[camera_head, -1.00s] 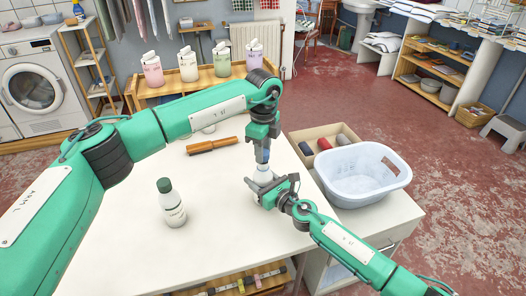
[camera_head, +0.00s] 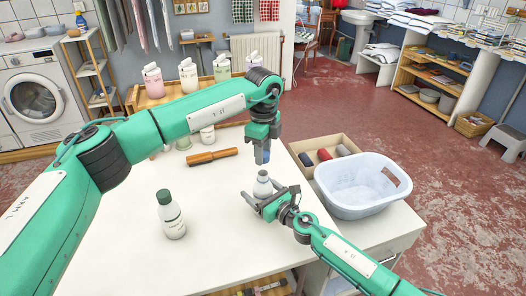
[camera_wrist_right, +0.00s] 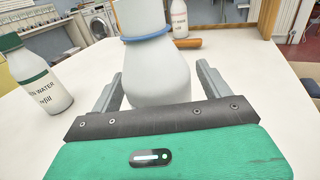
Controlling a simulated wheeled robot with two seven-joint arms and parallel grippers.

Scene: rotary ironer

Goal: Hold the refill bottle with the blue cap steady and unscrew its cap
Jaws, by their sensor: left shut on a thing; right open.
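The refill bottle (camera_head: 263,188) is white and stands upright near the table's right edge. Its bare neck shows in the head view; the right wrist view shows the bottle (camera_wrist_right: 160,72) with a blue ring at the neck, its top cut off. My left gripper (camera_head: 262,154) points down above the bottle, shut on the blue cap (camera_head: 265,158), which appears clear of the neck. The gripper mostly hides the cap. My right gripper (camera_head: 262,202) is open low at the bottle; its fingers (camera_wrist_right: 160,90) stand either side of it with gaps.
A green-capped bottle (camera_head: 171,216) stands left on the white table (camera_head: 130,250). A brown wooden roller (camera_head: 212,156) lies behind. A box with dark and red rolls (camera_head: 325,154) and a white basin (camera_head: 355,205) are to the right. The front of the table is clear.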

